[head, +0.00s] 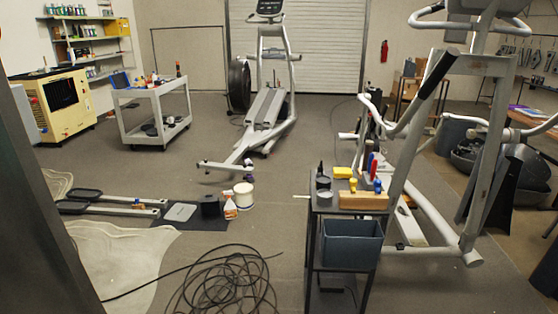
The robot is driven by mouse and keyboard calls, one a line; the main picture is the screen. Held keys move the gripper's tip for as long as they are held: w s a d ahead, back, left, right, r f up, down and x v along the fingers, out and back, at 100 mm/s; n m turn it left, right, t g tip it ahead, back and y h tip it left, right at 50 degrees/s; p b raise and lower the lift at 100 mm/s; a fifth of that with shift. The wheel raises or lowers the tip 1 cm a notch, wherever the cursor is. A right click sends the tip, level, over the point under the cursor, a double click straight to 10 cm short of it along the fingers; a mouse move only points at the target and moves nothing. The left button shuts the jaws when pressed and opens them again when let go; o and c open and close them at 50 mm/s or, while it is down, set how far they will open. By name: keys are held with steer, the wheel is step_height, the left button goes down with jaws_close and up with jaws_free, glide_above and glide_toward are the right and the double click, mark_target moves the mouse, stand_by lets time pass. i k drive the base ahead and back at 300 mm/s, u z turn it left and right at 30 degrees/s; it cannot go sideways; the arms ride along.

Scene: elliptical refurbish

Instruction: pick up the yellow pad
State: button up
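A small yellow block-like object (343,172), which looks like the yellow pad, lies on top of the small dark stand (318,209) right of the middle. It sits at the back of the stand's top, behind a wooden block (363,202) and next to red- and blue-handled tools (373,170). Its whole upper face shows, and nothing is seen holding it. My gripper is not in view.
A large elliptical machine (480,130) stands close on the right. Open floor (270,180) lies behind and left of the stand.

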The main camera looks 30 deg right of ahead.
mark_target(338, 173)
steer(key=u, duration=0.35)
steer(key=i, duration=2.1)
steer(key=z, duration=0.5)
steer(key=i, duration=0.85)
steer(key=z, duration=1.05)
steer(key=i, duration=1)
steer(key=z, duration=0.55)
